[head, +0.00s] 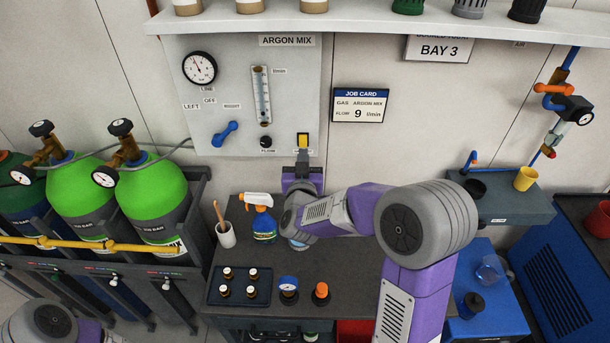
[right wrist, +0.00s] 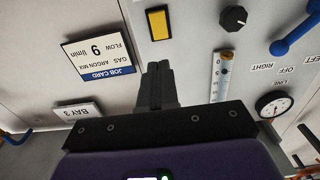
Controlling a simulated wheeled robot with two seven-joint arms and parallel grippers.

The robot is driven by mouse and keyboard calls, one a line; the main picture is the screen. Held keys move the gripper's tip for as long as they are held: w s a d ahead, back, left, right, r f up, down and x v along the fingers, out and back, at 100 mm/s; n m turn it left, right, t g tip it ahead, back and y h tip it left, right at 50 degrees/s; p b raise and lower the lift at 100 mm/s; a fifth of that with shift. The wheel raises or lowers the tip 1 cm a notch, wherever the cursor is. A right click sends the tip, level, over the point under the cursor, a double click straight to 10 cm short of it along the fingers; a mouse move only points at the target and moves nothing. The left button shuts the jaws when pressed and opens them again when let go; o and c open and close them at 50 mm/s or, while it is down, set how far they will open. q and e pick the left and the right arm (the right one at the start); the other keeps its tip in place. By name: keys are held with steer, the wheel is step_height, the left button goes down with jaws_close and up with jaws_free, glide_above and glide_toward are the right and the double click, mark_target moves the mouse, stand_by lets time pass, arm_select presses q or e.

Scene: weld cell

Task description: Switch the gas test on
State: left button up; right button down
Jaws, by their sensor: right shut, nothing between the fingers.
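The gas test switch appears to be the yellow rocker in a dark frame (head: 303,140) at the lower right of the ARGON MIX panel (head: 225,90). The yellow rocker also shows in the right wrist view (right wrist: 157,22). Its label is mostly hidden behind my gripper. My right gripper (head: 302,158) is shut and empty, its fingertips just below the switch in the head view. In the right wrist view the shut fingers (right wrist: 158,68) point toward the panel, apart from the rocker in the picture; I cannot tell the gap in depth. My left gripper is out of view.
A black FLOW knob (head: 265,142), flow tube (head: 262,95), blue selector handle (head: 225,133) and gauge (head: 199,68) sit left of the switch. A job card (head: 360,105) hangs to the right. A spray bottle (head: 263,222) and brush cup (head: 226,235) stand on the bench below.

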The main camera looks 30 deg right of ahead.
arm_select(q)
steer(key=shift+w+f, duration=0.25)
arm_select(e)
steer(key=v, duration=0.6)
steer(key=shift+s+a+r, duration=0.15)
steer(key=shift+a+r, duration=0.1)
steer(key=shift+r, duration=0.05)
